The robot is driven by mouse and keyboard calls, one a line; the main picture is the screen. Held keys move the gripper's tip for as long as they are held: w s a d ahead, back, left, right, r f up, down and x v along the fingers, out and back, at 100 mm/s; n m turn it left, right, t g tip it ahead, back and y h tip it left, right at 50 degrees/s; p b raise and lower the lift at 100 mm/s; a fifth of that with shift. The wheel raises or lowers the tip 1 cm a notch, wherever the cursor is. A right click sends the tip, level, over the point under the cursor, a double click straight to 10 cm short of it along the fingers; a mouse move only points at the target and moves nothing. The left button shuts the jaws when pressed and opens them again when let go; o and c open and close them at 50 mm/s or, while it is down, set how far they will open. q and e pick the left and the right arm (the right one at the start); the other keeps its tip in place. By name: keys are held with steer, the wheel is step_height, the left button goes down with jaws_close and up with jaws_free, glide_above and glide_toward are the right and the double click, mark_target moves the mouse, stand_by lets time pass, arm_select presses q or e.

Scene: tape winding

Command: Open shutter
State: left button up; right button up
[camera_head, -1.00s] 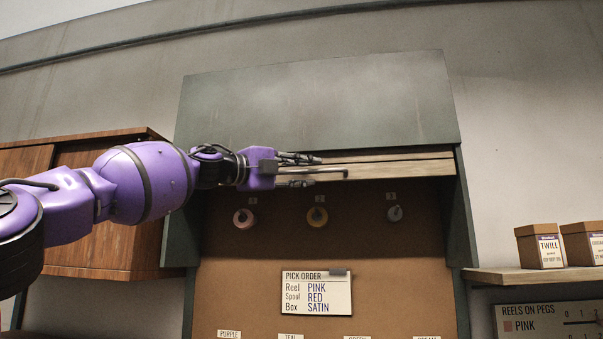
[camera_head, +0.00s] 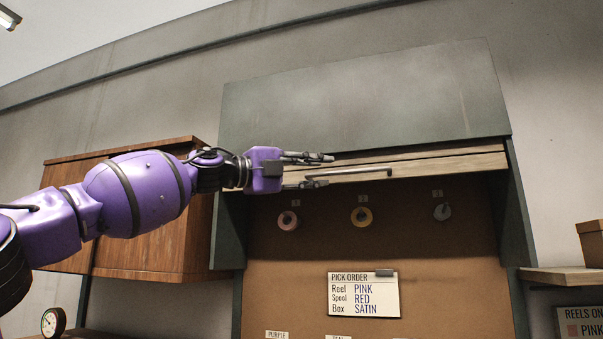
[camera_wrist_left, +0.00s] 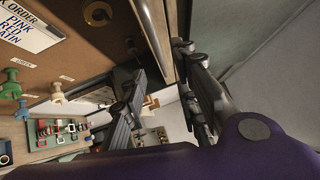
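The shutter (camera_head: 440,164) shows as a pale wooden slat high in the opening, tucked under the grey-green hood (camera_head: 370,100). A dark bar handle (camera_head: 350,172) runs along its front. The opening below is uncovered. My left gripper (camera_head: 322,170) is open, at the handle's left end, with one finger above and one below the handle's level. I cannot tell whether it touches. In the left wrist view, the spread fingers of the gripper (camera_wrist_left: 160,65) show with a wooden edge (camera_wrist_left: 155,35) beyond them. My right gripper is not in view.
A wooden cabinet (camera_head: 130,230) stands left, behind my arm. A shelf (camera_head: 565,277) with a box (camera_head: 592,243) is at right.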

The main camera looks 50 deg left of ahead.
arm_select(q)
steer(key=shift+v, duration=1.7)
